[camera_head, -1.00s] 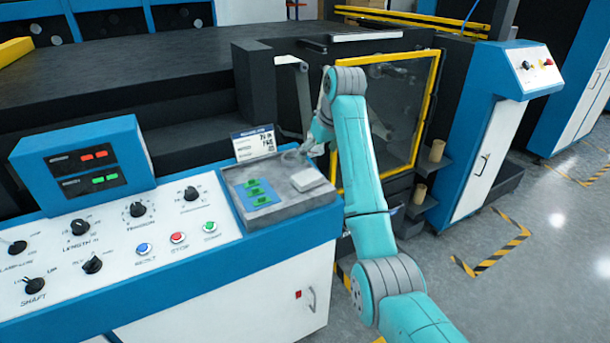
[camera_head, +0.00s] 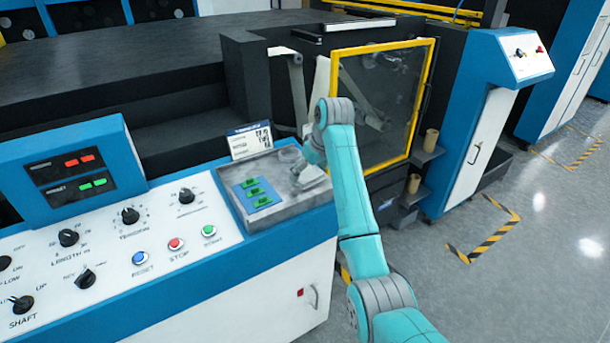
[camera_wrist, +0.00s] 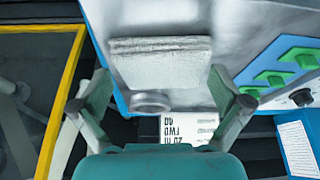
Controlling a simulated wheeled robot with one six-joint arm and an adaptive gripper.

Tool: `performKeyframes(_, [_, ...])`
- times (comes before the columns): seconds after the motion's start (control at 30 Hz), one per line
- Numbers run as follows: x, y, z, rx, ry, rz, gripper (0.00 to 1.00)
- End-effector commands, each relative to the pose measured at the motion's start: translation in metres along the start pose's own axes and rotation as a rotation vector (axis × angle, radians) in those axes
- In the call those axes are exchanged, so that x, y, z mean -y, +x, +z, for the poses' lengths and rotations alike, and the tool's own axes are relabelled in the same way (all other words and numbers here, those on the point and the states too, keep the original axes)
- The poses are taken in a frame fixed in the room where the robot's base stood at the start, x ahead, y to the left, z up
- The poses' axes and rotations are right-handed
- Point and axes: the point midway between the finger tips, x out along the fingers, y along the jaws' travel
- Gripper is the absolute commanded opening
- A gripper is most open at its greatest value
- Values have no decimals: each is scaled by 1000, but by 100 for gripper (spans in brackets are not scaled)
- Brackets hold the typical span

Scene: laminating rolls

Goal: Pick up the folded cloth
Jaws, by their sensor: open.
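The folded cloth (camera_wrist: 160,62) is a pale, layered square lying on the grey metal tray top (camera_wrist: 215,20) in the wrist view. In the head view the cloth (camera_head: 312,180) is partly covered by my gripper (camera_head: 302,172). In the wrist view my gripper (camera_wrist: 160,105) is open, with one finger toward each side of the cloth's near edge. Nothing is between the fingers' pads. The cloth lies ahead of the fingertips in that view; whether they touch it I cannot tell.
A clear ring-shaped object (camera_wrist: 150,103) sits close to the cloth. Green switches (camera_wrist: 291,68) lie to its right in the wrist view. A white label card (camera_head: 250,140) stands behind the tray. A yellow-framed door (camera_head: 385,100) is beyond my arm.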

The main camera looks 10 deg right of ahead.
Motion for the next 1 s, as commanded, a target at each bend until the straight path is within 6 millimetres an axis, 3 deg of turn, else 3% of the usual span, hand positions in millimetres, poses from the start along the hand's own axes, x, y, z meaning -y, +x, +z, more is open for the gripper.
performKeyframes(0.07, [0,0,0,0,0,0,100])
performKeyframes(0.2, [0,0,0,0,0,0,69])
performKeyframes(0.3, [0,0,0,0,0,0,65])
performKeyframes(0.63, [0,-9,-4,0,0,0,65])
performKeyframes(1.0, [0,-69,-29,-2,0,1,65])
